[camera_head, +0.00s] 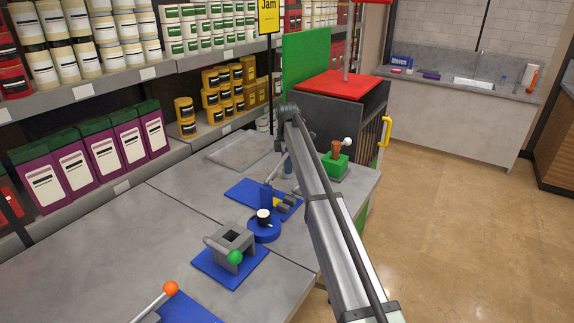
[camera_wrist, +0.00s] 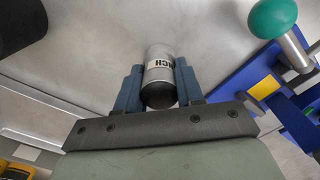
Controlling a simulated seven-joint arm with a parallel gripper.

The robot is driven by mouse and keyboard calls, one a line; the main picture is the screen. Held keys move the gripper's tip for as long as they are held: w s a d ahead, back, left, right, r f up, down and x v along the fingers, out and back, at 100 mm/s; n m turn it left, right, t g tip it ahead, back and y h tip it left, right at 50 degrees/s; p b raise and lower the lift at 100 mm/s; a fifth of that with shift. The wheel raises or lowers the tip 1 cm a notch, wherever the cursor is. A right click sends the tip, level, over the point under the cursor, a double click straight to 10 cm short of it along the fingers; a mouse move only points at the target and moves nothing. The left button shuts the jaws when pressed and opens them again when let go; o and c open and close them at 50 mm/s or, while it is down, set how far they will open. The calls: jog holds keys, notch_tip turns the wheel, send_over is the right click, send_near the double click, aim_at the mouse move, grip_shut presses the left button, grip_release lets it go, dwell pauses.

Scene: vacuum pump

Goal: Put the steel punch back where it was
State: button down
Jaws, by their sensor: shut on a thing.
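The steel punch (camera_wrist: 160,72) is a short silver cylinder with a partly visible label ending in "NCH". In the wrist view, my gripper (camera_wrist: 160,84) is shut on it, with a blue-grey finger on each side. The punch appears over a plain grey surface; I cannot tell the height of the gap. In the head view my arm hides most of the gripper, and I cannot make out the punch there. The place it came from cannot be told from these frames.
A grey tray (camera_head: 243,150) lies at the back of the table. Blue-based fixtures (camera_head: 243,188) (camera_head: 232,262) and a round blue stand (camera_head: 264,234) stand nearby. A green block (camera_head: 337,166) is right of my arm. A green-knobbed lever (camera_wrist: 273,18) is near my gripper.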

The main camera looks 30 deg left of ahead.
jog(key=c, duration=0.7)
grip_release()
jog(key=shift+f, duration=0.1)
notch_tip(320, 180, up, 12)
jog(key=shift+r, duration=0.15)
